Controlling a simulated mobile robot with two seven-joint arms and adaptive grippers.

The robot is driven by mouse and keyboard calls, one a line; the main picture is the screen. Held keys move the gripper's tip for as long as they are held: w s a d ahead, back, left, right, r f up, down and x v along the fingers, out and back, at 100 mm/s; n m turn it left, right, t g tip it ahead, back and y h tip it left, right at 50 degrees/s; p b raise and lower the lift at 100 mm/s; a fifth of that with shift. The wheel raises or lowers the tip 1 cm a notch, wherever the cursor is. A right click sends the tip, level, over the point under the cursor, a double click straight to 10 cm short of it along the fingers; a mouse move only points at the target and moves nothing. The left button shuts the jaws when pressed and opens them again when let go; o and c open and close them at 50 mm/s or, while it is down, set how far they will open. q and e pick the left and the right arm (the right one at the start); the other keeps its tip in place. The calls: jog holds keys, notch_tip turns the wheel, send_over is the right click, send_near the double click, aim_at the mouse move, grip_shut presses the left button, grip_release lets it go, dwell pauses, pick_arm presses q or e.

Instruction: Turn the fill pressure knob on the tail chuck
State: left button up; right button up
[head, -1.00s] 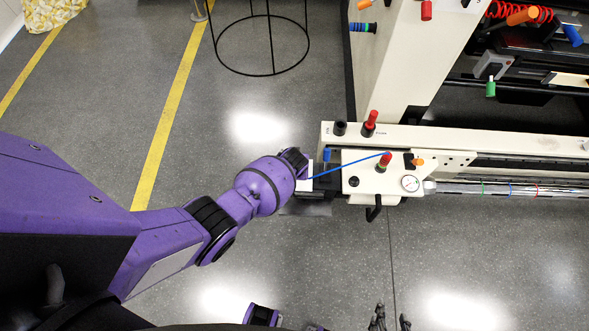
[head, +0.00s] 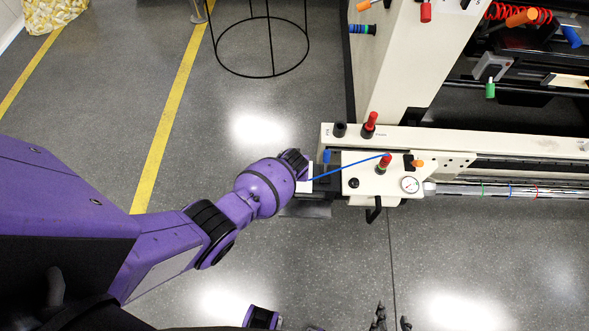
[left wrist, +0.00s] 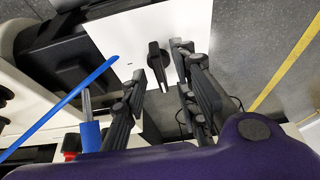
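The tail chuck (head: 360,172) is a cream block on the end of a long rail in the head view, with a round gauge (head: 410,185). In the left wrist view, a black knob (left wrist: 157,62) with a pointer-like bar stands on a white panel (left wrist: 125,40). My left gripper (left wrist: 160,62) is open, with one fingertip on each side of the knob. A gap shows on both sides. In the head view my left wrist hides the knob and most of that gripper. My right gripper (head: 391,318) shows at the bottom edge, fingertips apart.
A blue hose (head: 350,166) arches over the chuck, close beside my left gripper in the left wrist view (left wrist: 60,108). Open floor lies in front.

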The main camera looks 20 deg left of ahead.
pick_arm(q)
jog(key=v, duration=1.1)
jog(key=shift+s+r, duration=0.25)
jog(key=shift+r, duration=0.1)
